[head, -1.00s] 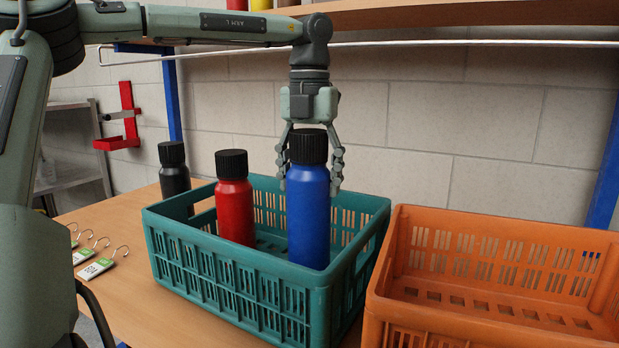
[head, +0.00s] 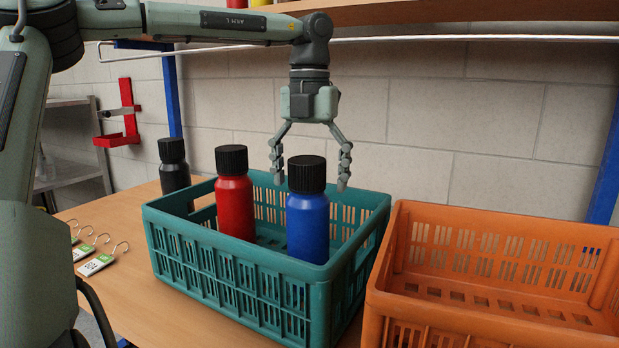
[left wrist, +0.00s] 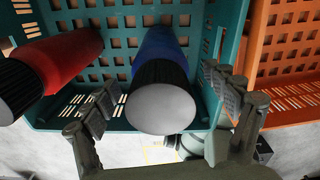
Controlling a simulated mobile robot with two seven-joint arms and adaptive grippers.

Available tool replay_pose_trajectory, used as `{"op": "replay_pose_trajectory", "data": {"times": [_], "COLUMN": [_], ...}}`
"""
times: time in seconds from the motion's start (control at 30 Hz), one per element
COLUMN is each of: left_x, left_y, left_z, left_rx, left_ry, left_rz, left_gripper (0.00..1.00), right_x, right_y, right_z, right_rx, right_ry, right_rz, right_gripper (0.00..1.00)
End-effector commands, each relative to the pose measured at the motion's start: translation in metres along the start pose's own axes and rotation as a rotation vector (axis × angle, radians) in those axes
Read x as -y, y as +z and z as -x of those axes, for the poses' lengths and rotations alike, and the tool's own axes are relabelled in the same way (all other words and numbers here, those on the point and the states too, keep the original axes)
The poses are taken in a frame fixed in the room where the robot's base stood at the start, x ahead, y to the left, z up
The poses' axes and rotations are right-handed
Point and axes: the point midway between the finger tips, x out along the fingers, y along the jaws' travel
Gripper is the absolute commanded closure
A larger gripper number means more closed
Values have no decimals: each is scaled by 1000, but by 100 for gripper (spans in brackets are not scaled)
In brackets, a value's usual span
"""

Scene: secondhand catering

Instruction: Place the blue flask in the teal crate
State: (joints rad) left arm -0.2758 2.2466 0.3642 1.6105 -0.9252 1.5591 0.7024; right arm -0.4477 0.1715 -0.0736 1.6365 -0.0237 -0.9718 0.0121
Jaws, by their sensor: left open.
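The blue flask (head: 308,222) with a black cap stands upright inside the teal crate (head: 240,275), at its right side. My left gripper (head: 309,182) is open above and around the flask's cap, its fingers spread wide and apart from it. In the left wrist view the blue flask (left wrist: 160,50) lies between the open fingers (left wrist: 165,108), with clear gaps on both sides. The flask's base is hidden by the crate wall in the head view. My right gripper is not in view.
A red flask (head: 235,210) stands in the teal crate left of the blue one. A black flask (head: 173,170) stands behind the crate's left side. An empty orange crate (head: 490,255) stands to the right. Hooks with tags (head: 97,264) lie on the table at left. A shelf is overhead.

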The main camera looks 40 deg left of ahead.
Motion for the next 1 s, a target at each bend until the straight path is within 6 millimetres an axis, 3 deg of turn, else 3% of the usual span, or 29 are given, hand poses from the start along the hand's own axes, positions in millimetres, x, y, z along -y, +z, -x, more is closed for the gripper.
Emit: {"op": "replay_pose_trajectory", "data": {"times": [0.23,0.37,0.5,0.7,1.0], "left_x": [0,0,0,0,0], "left_y": [0,0,1,1,0], "left_z": [5,16,49,95,130], "left_rx": [1,1,6,4,1], "left_ry": [-1,0,1,2,1], "left_rz": [0,0,2,2,0], "left_gripper": [14,14,14,14,14], "right_x": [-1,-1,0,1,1], "right_y": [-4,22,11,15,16], "right_z": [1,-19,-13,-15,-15], "right_rx": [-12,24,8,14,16], "right_ry": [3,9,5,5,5], "right_rz": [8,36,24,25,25], "right_gripper": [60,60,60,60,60]}}
